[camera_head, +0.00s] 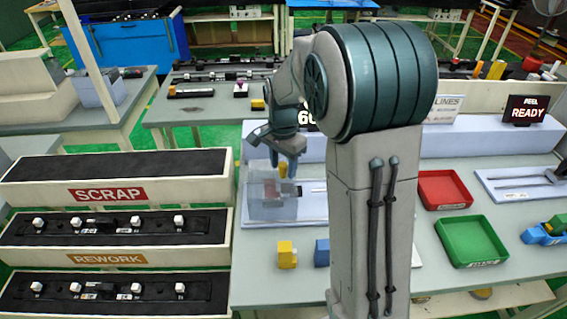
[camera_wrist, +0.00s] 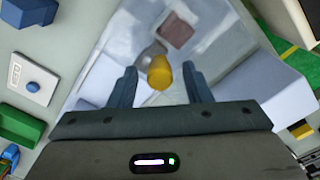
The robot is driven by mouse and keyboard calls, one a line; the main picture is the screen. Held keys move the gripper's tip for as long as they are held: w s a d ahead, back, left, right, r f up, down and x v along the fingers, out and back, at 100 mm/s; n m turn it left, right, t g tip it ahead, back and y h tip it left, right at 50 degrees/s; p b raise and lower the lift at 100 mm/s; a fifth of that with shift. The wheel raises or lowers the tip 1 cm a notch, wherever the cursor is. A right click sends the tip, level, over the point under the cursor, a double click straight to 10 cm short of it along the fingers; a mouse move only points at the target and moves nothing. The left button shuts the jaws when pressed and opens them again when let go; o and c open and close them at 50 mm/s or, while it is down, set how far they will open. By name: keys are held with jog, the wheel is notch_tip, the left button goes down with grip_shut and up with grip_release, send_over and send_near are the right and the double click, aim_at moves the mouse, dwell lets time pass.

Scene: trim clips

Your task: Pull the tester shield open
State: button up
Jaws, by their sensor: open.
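The tester (camera_head: 258,208) stands on the bench left of my arm, with a clear, box-like shield (camera_head: 268,192) over it. A yellow knob (camera_wrist: 159,74) shows between my fingers in the wrist view, with a grey round part behind it. My gripper (camera_head: 291,172) is above the shield, pointing down. In the wrist view my gripper (camera_wrist: 161,85) is open, with one finger on each side of the yellow knob and gaps on both sides. I cannot tell how deep the knob sits between the fingers. My arm hides the bench to the right of the tester.
A yellow block (camera_head: 287,255) and a blue block (camera_head: 322,252) are in front of the tester. A red tray (camera_head: 444,190) and a green tray (camera_head: 470,241) lie to the right. Scrap (camera_head: 112,194) and rework (camera_head: 107,259) bins stand at the left.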

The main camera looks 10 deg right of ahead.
jog(key=shift+f, duration=0.25)
grip_shut()
jog(key=s+d+b, duration=0.1)
jog(key=s+d, duration=0.1)
jog(key=d, duration=0.9)
jog(key=shift+s+d, duration=0.15)
jog(key=shift+d, duration=0.05)
grip_release()
